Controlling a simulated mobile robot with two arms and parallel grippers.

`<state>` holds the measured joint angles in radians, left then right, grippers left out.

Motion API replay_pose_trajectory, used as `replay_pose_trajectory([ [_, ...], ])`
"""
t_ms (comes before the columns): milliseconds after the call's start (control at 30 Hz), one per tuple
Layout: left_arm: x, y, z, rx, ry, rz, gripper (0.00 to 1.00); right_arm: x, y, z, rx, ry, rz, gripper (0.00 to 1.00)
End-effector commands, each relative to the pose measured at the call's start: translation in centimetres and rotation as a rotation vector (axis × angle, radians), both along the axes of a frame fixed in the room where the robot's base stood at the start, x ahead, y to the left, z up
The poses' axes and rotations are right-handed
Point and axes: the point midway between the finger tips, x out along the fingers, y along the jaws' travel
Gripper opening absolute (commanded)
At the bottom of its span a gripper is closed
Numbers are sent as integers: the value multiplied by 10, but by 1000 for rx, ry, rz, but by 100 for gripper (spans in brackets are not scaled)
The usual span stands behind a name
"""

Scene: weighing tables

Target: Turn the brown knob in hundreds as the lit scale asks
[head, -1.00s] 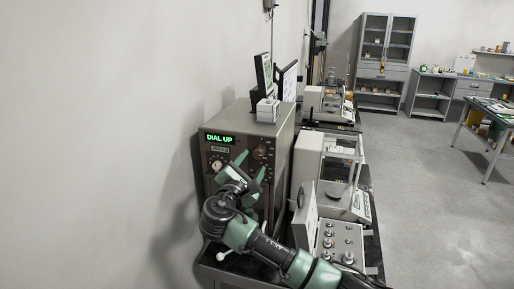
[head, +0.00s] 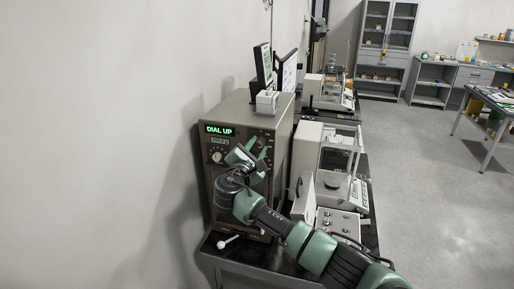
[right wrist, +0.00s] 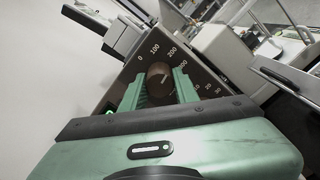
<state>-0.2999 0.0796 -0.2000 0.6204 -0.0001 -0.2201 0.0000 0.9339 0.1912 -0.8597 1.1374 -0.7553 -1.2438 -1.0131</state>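The brown-grey balance (head: 270,108) stands against the wall, its green lit display (head: 219,130) reading "DIAL UP". In the right wrist view the brown knob (right wrist: 158,80) has a dial marked 0, 100, 200 and on around it, the last figures partly hidden. My right gripper (head: 258,149) is in front of the upper right of the panel. In the right wrist view its green fingers (right wrist: 160,73) are apart, one on each side of the knob; I cannot tell whether they touch it. My left gripper is not in view.
A pale dial (head: 216,157) sits on the panel's left. A glass-sided balance (head: 308,150) and a grey box of weights (head: 338,222) stand to the right. A white-knobbed lever (head: 222,244) sticks out low. Open floor (head: 430,200) lies farther right.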

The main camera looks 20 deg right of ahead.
Motion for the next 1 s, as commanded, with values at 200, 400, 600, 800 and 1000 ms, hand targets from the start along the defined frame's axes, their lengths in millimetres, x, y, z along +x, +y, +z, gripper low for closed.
replay_pose_trajectory([
  [200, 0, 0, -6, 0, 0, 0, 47, 0, 0, -2, 19, -12, -1, 0],
  [400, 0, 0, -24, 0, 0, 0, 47, 0, 0, -6, 96, -62, -1, 0],
  [600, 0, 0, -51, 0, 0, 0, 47, 0, 0, -7, 220, -148, -2, 0],
  [800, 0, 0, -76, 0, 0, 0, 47, 0, 0, -7, 353, -237, -1, 0],
  [1000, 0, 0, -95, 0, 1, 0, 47, 0, 0, -5, 463, -313, -2, 0],
])
